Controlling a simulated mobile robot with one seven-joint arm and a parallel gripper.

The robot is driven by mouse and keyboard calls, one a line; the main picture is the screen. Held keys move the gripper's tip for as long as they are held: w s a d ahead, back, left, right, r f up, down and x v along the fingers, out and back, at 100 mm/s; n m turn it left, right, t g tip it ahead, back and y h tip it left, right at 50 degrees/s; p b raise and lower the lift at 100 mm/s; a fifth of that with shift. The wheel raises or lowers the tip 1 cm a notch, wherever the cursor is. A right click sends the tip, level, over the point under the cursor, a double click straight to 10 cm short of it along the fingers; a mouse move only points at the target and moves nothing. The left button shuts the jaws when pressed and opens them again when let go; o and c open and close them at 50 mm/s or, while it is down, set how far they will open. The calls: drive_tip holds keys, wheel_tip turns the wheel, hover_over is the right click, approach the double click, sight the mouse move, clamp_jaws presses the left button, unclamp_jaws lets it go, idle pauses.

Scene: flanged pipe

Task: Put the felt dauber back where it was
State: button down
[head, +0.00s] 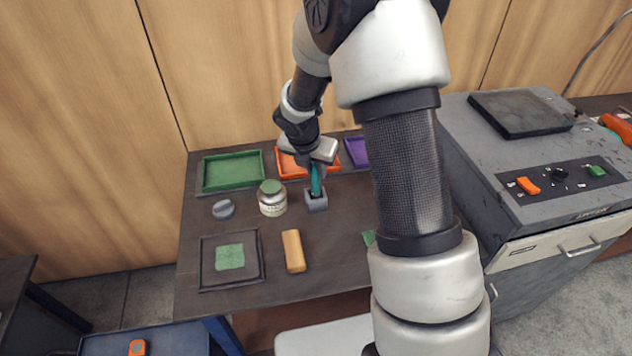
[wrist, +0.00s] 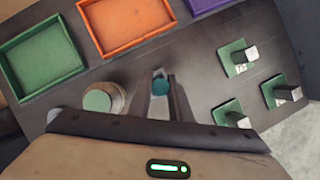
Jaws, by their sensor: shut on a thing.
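The felt dauber (head: 315,181) has a teal handle and stands upright, gripped by my gripper (head: 315,170). Its lower end meets the mouth of a small grey holder (head: 316,203) on the dark table; I cannot tell how deep it sits inside. In the wrist view the dauber's teal end (wrist: 160,86) shows between the two fingers (wrist: 162,100). My gripper's body hides part of the handle. A glass jar with a green top (head: 271,198) stands just left of the holder, and it also shows in the wrist view (wrist: 101,100).
Green (head: 231,171), orange (head: 290,166) and purple (head: 356,152) trays line the back of the table (head: 190,270). A grey knob-like piece (head: 223,209), a framed green pad (head: 230,257) and a wooden block (head: 293,251) lie nearer. Green squares with metal blocks (wrist: 238,58) are at right.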

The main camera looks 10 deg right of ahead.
sight(316, 179)
drive_tip(key=shift+f+b, duration=0.3)
drive_tip(key=shift+f, duration=1.55)
drive_tip(key=shift+f, duration=0.25)
drive_tip(key=c, duration=1.6)
unclamp_jaws()
drive_tip(key=shift+r, duration=0.1)
